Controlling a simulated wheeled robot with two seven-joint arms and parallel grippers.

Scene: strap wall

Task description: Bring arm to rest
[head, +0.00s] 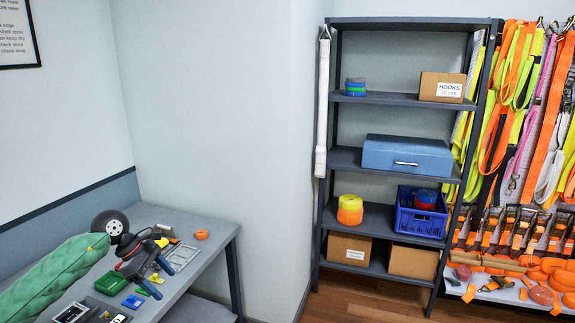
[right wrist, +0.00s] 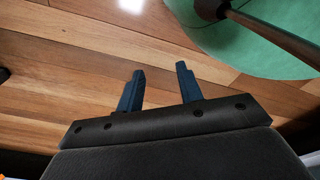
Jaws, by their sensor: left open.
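My left arm in its green sleeve (head: 52,281) reaches in from the left in the head view. My left gripper (head: 168,278) is open above the grey table (head: 193,223), with its fingers pointing down to the right over small items there. I see nothing held in it. My right gripper (right wrist: 160,69) shows in the right wrist view. Its two blue fingers stand apart with only wooden floor behind the gap. The right arm is not in the head view.
Small items, including a green tray (head: 111,283) and an orange ring (head: 202,234), lie on the table. A grey shelf rack (head: 385,98) and hanging straps (head: 500,140) stand at the right. A green round surface (right wrist: 265,35) and brown pole (right wrist: 275,32) lie beyond my right gripper.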

